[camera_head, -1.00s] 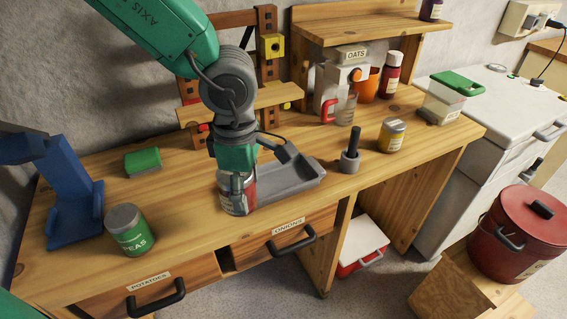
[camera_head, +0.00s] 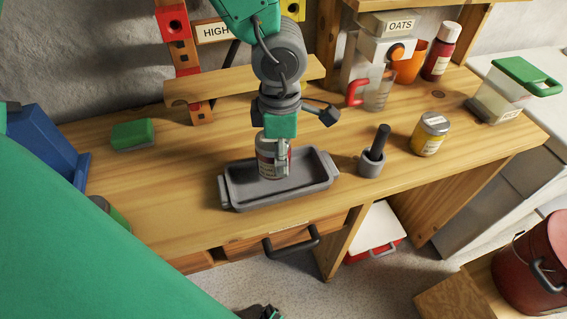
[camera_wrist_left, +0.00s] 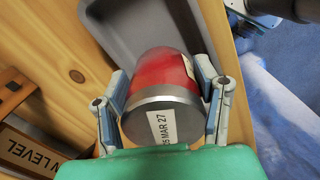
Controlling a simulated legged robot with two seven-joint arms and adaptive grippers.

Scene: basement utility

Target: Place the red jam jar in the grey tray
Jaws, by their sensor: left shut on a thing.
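The red jam jar (camera_wrist_left: 165,72) has a grey lid with a date label. My left gripper (camera_wrist_left: 165,105) is shut around it, one finger on each side. In the head view the jar (camera_head: 266,160) hangs upright below my left gripper (camera_head: 273,152), over the back middle of the grey tray (camera_head: 235,195). I cannot tell whether its base touches the tray floor. The tray, with raised rim and end handles, lies on the wooden bench and otherwise looks empty. It also shows beyond the jar in the wrist view (camera_wrist_left: 120,30).
A clear jug (camera_head: 378,92) stands behind. A green sponge-like block (camera_head: 133,134) lies left. A raised wooden shelf (camera_head: 240,82) is behind my arm.

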